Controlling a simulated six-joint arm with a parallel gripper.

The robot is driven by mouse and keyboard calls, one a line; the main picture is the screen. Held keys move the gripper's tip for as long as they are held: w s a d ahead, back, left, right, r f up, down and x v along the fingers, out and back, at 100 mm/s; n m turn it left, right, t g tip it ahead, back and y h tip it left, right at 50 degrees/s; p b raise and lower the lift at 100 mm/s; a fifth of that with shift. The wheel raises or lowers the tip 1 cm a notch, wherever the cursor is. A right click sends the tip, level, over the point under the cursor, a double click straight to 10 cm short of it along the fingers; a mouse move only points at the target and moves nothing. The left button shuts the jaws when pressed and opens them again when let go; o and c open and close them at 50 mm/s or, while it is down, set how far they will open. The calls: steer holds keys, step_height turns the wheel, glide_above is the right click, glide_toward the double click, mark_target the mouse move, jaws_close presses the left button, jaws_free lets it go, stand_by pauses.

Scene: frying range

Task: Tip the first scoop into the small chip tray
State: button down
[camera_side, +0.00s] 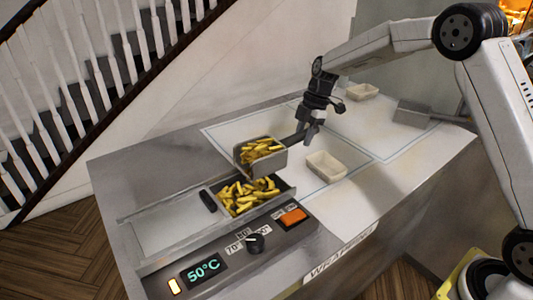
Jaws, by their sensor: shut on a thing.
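My gripper (309,127) is shut on the handle (293,139) of a metal scoop (262,162). The scoop is full of chips (260,150) and looks roughly level above the back edge of the fryer bin. The bin (291,190) below it holds more chips (247,194). A pale, empty-looking tray (326,167) stands on the counter to the right of the scoop. A second pale tray (362,91) stands farther back, beyond my gripper. It looks smaller in the picture, but I cannot tell which tray is really the smaller one.
The control panel (222,262) with a knob, an orange switch and a 50°C display lies along the front. Outlined counter areas (250,128) around the trays are mostly clear.

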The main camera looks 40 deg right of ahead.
steer(key=s+d, duration=0.2)
steer(key=d, duration=1.1)
steer(key=s+d, duration=0.2)
steer(key=d, duration=1.2)
steer(key=shift+s+d+m+h, duration=0.2)
steer(key=shift+m+h, duration=0.1)
steer(key=shift+m, duration=0.1)
steer(key=shift+a+r, duration=0.15)
steer(key=shift+a, duration=0.05)
steer(key=a+r+h, duration=0.8)
steer(key=shift+w+r+h, duration=0.25)
steer(key=shift+w+h, duration=0.05)
steer(key=shift+a, duration=0.1)
stand_by(0.6)
